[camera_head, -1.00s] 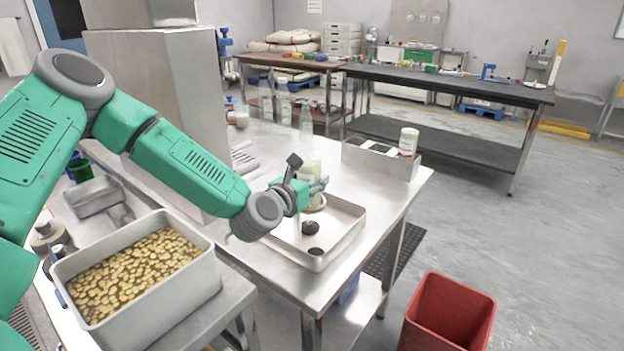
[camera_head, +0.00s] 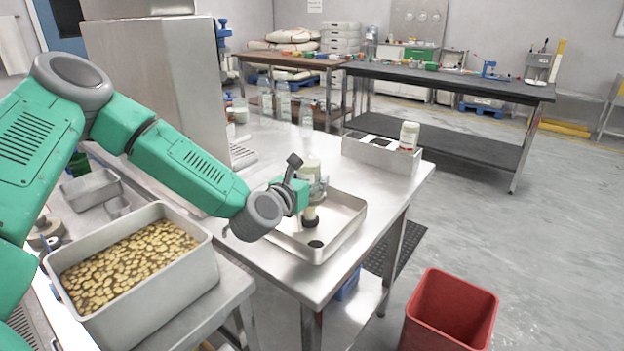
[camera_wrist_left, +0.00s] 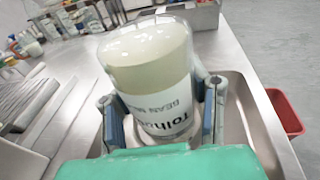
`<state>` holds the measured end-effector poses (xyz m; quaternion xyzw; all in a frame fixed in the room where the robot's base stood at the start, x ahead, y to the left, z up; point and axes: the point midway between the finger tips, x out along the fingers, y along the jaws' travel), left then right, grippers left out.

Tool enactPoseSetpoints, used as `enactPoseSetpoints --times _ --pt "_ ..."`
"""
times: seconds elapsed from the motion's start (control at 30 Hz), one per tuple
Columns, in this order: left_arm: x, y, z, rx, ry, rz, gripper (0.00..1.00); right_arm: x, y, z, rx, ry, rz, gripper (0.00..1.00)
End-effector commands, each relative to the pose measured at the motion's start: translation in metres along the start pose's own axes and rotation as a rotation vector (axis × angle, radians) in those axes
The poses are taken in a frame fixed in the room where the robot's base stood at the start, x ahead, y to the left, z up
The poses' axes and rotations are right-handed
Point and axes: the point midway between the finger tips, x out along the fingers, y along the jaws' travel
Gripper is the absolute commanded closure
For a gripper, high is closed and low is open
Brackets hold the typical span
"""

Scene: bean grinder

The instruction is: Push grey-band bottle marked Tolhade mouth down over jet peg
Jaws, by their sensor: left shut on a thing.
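My left gripper (camera_head: 312,189) is shut on a clear bottle (camera_head: 311,167) with pale contents, held upright with its rounded base up and its narrow end down. A second dark round spot (camera_head: 315,244) lies nearer in the tray. No grey band is clear.
A grey rack (camera_head: 380,157) with a white-capped bottle (camera_head: 409,137) stands behind the tray. A bin of beans (camera_head: 135,285) is at the lower left. A red bin (camera_head: 450,310) stands on the floor. Clear bottles (camera_head: 283,100) stand further back. The steel bench right of the tray is clear.

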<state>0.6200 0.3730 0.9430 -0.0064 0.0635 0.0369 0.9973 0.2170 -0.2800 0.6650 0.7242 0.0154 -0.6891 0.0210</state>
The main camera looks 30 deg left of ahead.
Motion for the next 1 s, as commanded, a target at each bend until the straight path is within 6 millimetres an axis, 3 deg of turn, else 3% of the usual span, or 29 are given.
enactPoseSetpoints --times 1.0 --pt "0.0002 0.0 0.0 -0.001 0.0 0.0 0.76 0.0068 -0.0001 0.0004 0.0 0.0 0.0 0.6"
